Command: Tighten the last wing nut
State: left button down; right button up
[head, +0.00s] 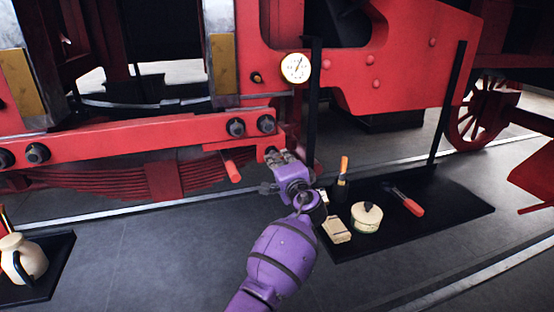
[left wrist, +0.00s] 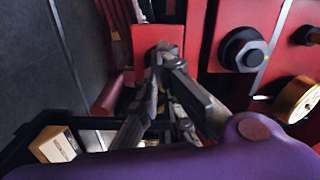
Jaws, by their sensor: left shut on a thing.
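My left gripper (head: 272,157) reaches from below to the red frame's lower edge, by a small red block. In the left wrist view its fingers (left wrist: 160,58) are close together, with their tips at the face of the red block (left wrist: 146,38). They are shut on a small part there, most likely the wing nut, which the fingertips almost wholly hide. I cannot tell how far it is turned. My right gripper is in neither view.
Dark hex bolts (head: 236,127) and a pressure gauge (head: 295,68) sit close above the gripper. A red handle (head: 231,168) sticks out to its left. A black mat (head: 447,203) on the floor holds a round tin (head: 366,218), a box (head: 336,231) and a red-handled tool (head: 408,203).

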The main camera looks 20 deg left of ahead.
pick_arm(q)
jog(key=shift+m+p, duration=0.35)
jog(key=shift+m, duration=0.75)
jog(key=shift+f, duration=0.15)
jog(key=c, duration=1.9)
grip_release()
jog(key=shift+d, duration=0.1)
jog(key=v, duration=1.2)
